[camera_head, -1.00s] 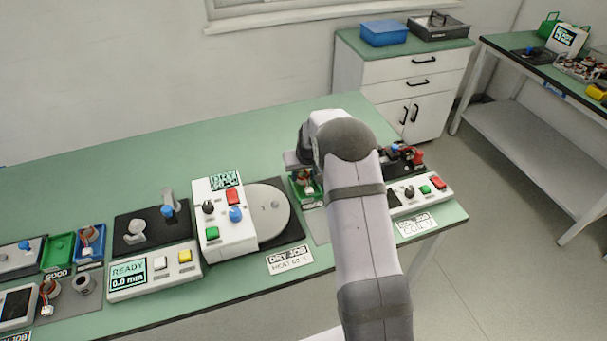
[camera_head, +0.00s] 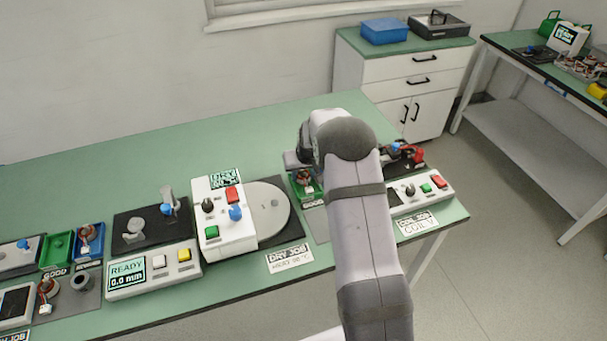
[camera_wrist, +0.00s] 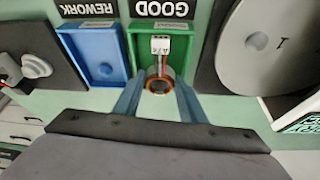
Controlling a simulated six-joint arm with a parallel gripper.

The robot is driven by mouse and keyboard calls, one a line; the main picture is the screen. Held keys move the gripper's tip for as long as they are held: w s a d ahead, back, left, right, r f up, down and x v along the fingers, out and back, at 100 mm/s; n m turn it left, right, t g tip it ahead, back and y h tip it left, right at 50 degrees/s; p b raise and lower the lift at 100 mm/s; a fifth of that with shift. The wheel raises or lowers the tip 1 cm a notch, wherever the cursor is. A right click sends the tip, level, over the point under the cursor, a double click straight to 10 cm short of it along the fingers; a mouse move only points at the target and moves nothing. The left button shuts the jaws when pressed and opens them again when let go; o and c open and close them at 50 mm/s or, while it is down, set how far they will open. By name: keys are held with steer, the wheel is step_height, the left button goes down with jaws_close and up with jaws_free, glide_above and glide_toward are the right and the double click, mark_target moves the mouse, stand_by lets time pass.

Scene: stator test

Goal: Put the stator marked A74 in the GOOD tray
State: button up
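In the wrist view a stator (camera_wrist: 160,82), a ring with orange windings and a white connector (camera_wrist: 161,44), is at the near end of the green GOOD tray (camera_wrist: 185,52). Whether it rests on the tray floor is unclear, and I cannot read its marking. My gripper (camera_wrist: 160,88) has one finger on each side of the stator, close to it; contact is not clear. In the head view the stator (camera_head: 305,178) shows at this green tray (camera_head: 310,202), beside my arm, which hides the fingertips.
A round plate (camera_wrist: 265,35) is close on the right. In the head view, another green tray (camera_head: 57,251) and a blue tray (camera_head: 90,258) holding a stator stand at far left.

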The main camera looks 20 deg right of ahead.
steer(key=shift+r, duration=0.5)
steer(key=shift+o, duration=0.6)
steer(key=v, duration=0.2)
steer(key=b+v, duration=0.1)
steer(key=v, duration=0.1)
steer(key=shift+s+r, duration=0.15)
steer(key=shift+s, duration=0.25)
steer(key=shift+r+b, duration=0.35)
steer(key=shift+r, duration=0.1)
steer(key=shift+s+a+r, duration=0.1)
steer(key=shift+s+r, duration=0.25)
steer(key=shift+r, duration=0.15)
steer(key=shift+w, duration=0.1)
steer(key=shift+f, duration=0.1)
steer(key=s+a+g, duration=0.2)
steer(key=s+a, duration=0.3)
steer(key=s, duration=1.2)
steer(key=s+a+r+n+g, duration=0.1)
steer(key=s+a, duration=0.4)
steer(key=s, duration=1.2)
steer(key=shift+r+g+y, duration=0.3)
steer(key=shift+g, duration=0.4)
